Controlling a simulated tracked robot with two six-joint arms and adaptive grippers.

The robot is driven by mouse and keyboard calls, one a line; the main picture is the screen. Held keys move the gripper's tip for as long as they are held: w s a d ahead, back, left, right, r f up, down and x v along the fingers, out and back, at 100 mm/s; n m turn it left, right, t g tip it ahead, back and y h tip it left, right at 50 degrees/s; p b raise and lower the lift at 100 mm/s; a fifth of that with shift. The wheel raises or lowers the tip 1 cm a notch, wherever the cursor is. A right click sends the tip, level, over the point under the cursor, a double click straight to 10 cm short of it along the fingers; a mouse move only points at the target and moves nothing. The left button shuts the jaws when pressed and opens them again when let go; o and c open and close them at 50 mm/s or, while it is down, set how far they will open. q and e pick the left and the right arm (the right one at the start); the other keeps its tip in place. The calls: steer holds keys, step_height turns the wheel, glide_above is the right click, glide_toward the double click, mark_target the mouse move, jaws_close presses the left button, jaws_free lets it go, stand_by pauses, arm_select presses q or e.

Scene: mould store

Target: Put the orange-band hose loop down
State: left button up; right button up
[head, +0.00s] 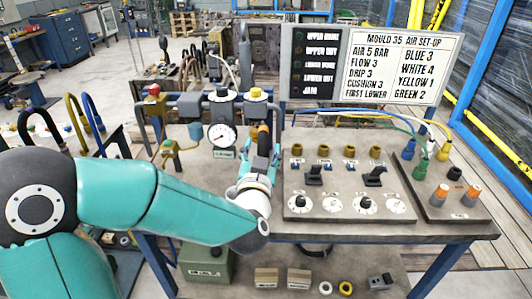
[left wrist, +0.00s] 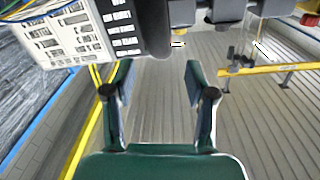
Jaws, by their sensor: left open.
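My left gripper (head: 261,160) is raised over the bench's left part, in front of the air regulators. In the left wrist view its two green fingers (left wrist: 160,95) stand apart with nothing between them. My right gripper is not in view.
A pressure gauge (head: 222,134) and regulators stand close behind the gripper. A panel with dials and levers (head: 335,205) fills the bench's middle. A plate with orange-topped fittings (head: 445,195) is at the right. A set-up board (head: 398,67) stands behind.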

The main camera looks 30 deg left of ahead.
mark_target(264, 131)
arm_select(q)
steer(key=x, duration=0.3)
steer(key=p+x, duration=0.2)
steer(key=x, duration=0.2)
steer(key=shift+w+a+f, duration=0.15)
steer(key=shift+w+a, duration=0.05)
steer(key=shift+a, duration=0.1)
steer(key=shift+w+a, duration=0.15)
steer(key=shift+w, duration=0.2)
jaws_close()
